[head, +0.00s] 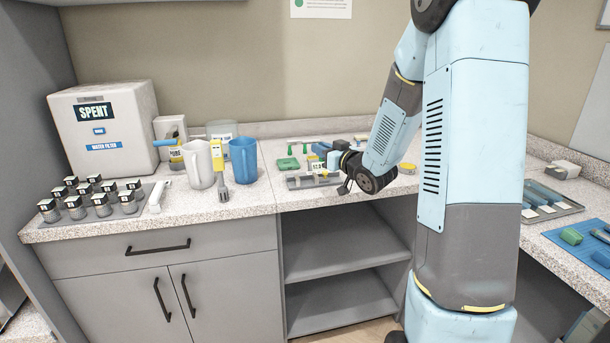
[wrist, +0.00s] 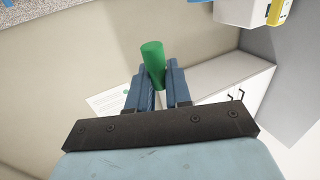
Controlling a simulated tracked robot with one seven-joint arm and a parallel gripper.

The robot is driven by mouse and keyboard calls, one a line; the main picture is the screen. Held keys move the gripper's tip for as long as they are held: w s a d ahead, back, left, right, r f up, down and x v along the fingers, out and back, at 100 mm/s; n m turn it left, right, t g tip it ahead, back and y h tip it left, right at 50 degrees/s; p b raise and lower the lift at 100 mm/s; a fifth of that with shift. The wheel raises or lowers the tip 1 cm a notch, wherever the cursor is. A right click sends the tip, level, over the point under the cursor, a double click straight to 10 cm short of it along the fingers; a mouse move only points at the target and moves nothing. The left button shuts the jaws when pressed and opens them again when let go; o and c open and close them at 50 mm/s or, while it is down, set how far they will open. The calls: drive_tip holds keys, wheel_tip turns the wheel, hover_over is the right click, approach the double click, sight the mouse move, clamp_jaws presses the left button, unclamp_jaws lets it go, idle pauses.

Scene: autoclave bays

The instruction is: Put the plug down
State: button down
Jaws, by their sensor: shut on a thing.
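A green cylindrical plug (wrist: 153,56) stands out between the blue fingers of my gripper (wrist: 154,72) in the wrist view. The gripper is shut on the plug, and the fingers hide its lower part. In the head view my gripper (head: 331,161) is low over the back middle of the counter, pointing left. The plug cannot be made out clearly there. Two slim green upright pieces (head: 304,149) and a green block (head: 287,163) are on the counter left of the gripper. A grey metal tray (head: 300,183) lies in front of them.
To the left stand a white jug (head: 199,165), a blue jug (head: 243,160) and a white box marked SPENT (head: 105,125). A tray with several black-capped jars (head: 102,200) is at far left. On the right counter are a metal tray (head: 566,209) and a blue mat (head: 570,250).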

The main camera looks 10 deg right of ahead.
drive_tip(key=w+f, duration=0.3)
drive_tip(key=w+a+f, duration=0.1)
drive_tip(key=w+f, duration=0.1)
drive_tip(key=w, duration=0.2)
drive_tip(key=w+a+f, duration=0.1)
drive_tip(key=w+f, duration=0.2)
drive_tip(key=w, duration=0.1)
drive_tip(key=shift+f, duration=0.3)
drive_tip(key=shift+w+f, duration=0.1)
drive_tip(key=shift+f, duration=1.5)
drive_tip(key=shift+f, duration=0.6)
